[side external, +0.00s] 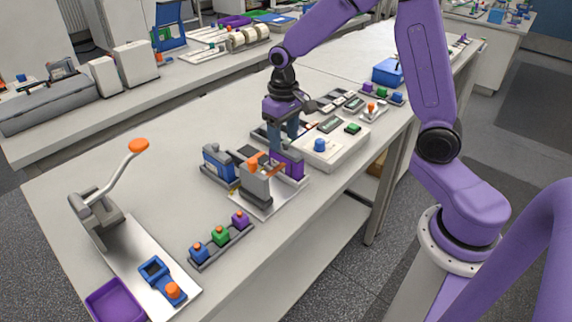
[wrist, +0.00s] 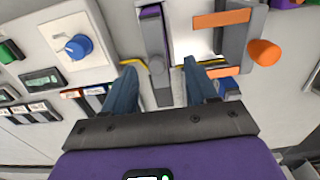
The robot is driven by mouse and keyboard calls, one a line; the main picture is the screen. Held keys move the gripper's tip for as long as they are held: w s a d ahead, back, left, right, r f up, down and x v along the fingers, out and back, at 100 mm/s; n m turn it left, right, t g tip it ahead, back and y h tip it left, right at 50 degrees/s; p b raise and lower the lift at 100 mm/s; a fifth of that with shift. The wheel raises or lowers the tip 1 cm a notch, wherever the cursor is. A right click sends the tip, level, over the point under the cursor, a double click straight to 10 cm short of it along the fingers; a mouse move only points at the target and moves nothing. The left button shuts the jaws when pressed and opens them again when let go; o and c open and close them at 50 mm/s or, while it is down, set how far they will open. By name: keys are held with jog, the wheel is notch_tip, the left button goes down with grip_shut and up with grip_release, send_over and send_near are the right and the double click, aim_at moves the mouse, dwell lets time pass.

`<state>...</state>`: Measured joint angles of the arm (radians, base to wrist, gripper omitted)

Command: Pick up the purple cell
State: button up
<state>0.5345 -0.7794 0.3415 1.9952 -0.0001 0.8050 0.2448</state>
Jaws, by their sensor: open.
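A large purple block (side external: 289,166), which looks like the purple cell, stands upright in the fixture in the middle of the bench. In the wrist view a purple strip with a grey bar along it (wrist: 150,12) lies ahead, between the lines of my fingers. My gripper (side external: 283,150) points down over this block, its blue fingers apart. In the wrist view my open gripper (wrist: 160,64) has nothing clearly held between its fingertips. Whether a finger touches the block cannot be told. A smaller purple piece with an orange top (side external: 240,219) sits in a front rack.
A grey clamp with an orange knob (side external: 254,180) and a blue block (side external: 218,162) stand close left of the gripper. A white box with a blue knob (side external: 320,145) stands close right. A lever press (side external: 100,210) and purple tray (side external: 115,301) are at front left.

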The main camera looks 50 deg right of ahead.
aim_at(286, 149)
jog(key=f, duration=0.5)
jog(key=shift+s+d+f, duration=0.1)
jog(key=shift+s+d, duration=0.1)
jog(key=shift+s, duration=0.1)
jog(key=shift+f, duration=0.7)
grip_shut()
jog(key=shift+w, duration=0.1)
jog(key=shift+r, duration=0.15)
